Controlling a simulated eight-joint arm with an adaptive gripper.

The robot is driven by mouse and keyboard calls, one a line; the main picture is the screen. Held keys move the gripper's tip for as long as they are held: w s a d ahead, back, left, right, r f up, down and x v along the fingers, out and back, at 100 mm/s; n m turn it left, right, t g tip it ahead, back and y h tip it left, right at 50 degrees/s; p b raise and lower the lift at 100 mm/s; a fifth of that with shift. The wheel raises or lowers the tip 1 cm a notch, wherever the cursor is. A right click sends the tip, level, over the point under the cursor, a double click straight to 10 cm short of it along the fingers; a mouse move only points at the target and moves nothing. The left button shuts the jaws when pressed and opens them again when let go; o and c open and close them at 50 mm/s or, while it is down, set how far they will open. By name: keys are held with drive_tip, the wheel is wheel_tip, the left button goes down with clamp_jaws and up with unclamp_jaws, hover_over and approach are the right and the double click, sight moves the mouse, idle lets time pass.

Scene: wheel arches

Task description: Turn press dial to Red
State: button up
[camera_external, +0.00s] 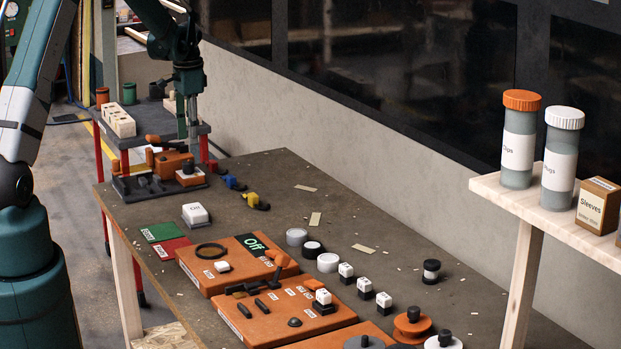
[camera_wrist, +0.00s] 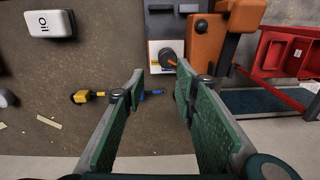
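A grey round dial (camera_wrist: 168,57) with an orange pointer sits on a white plate beside an orange press body (camera_wrist: 205,38) in the wrist view. The pointer slants toward the lower right; the plate's small labels are too small to read. The orange press (camera_external: 174,162) stands on a dark base at the table's far end in the external view, where I cannot clearly make out the dial's setting. My gripper (camera_wrist: 160,74) is open and empty, its green fingers apart with the dial just beyond the tips. It hangs over the press in the external view (camera_external: 188,132).
A white oil block (camera_wrist: 50,23) stands left of the dial; yellow and blue small parts (camera_wrist: 90,97) lie nearby. Green and red cards (camera_external: 137,232) and orange control boxes (camera_external: 233,262) fill the nearer table. A red-framed stand (camera_wrist: 285,55) adjoins the press.

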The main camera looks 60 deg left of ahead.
drive_tip(key=d+r+t+b, duration=0.1)
drive_tip(key=d+r+b, duration=0.1)
drive_tip(key=d+r, duration=0.4)
drive_tip(key=d+r+n+b, duration=0.1)
drive_tip(key=d+r, duration=0.4)
drive_tip(key=d, duration=0.9)
drive_tip(key=shift+w+r+t+y+b, duration=0.2)
drive_tip(key=shift+r+t+y+b, duration=0.1)
drive_tip(key=shift+r+t+b, duration=0.15)
drive_tip(key=shift+d, duration=0.15)
drive_tip(key=s+d+r+t, duration=0.1)
drive_tip(key=s+d+r, duration=0.15)
drive_tip(key=d, duration=0.45)
drive_tip(key=s+d+r+t, duration=0.1)
drive_tip(key=s+d+r, duration=0.1)
drive_tip(key=s+d, duration=0.35)
drive_tip(key=s+d+r, duration=0.1)
drive_tip(key=d+r, duration=0.2)
drive_tip(key=d, duration=0.6)
drive_tip(key=s+d+f+t+h+b, duration=0.1)
drive_tip(key=s+d+f+t, duration=0.2)
drive_tip(key=s+d, duration=1.1)
drive_tip(key=shift+s+d+m, duration=0.3)
drive_tip(key=shift+s+d, duration=0.05)
drive_tip(key=shift+d, duration=0.1)
